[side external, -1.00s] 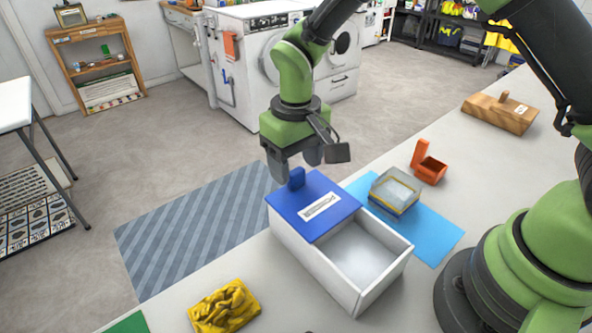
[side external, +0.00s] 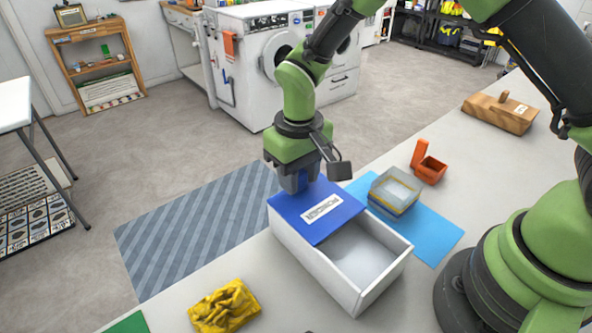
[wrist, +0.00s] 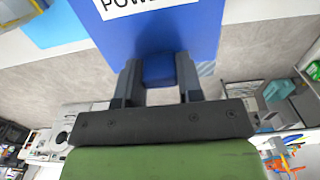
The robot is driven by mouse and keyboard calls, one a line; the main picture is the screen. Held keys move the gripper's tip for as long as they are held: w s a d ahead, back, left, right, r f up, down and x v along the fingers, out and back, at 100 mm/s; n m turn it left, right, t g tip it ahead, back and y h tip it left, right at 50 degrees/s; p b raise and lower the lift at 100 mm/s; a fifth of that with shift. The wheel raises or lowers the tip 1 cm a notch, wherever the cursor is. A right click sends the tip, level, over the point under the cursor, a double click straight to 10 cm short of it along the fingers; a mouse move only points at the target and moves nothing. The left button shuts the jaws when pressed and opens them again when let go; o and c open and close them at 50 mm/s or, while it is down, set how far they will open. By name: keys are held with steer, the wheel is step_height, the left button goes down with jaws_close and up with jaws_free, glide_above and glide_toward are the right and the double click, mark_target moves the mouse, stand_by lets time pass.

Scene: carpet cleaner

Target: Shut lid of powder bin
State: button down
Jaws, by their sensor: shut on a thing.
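The white powder bin (side external: 330,277) stands on the grey table. Its blue lid (side external: 307,213), with a "POWDER" label, covers the far-left part. The near-right part of the bin is open and shows a pale interior. My gripper (side external: 299,181) is lowered at the lid's far end. In the wrist view my gripper's two fingers (wrist: 160,80) stand either side of the lid's blue handle (wrist: 159,68) and are shut on it. The handle is mostly hidden by the fingers in the side view.
A blue mat (side external: 437,232) with a clear container (side external: 394,190) lies right of the bin. An open orange box (side external: 430,170) and a wooden block (side external: 500,113) are further back. A crumpled yellow cloth (side external: 224,306) lies at the front left.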

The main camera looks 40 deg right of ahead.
mark_target(337, 221)
steer(key=s, duration=0.9)
steer(key=shift+s, duration=0.15)
steer(key=c, duration=0.8)
jaws_free()
steer(key=shift+o, duration=0.2)
step_height(337, 221, up, 10)
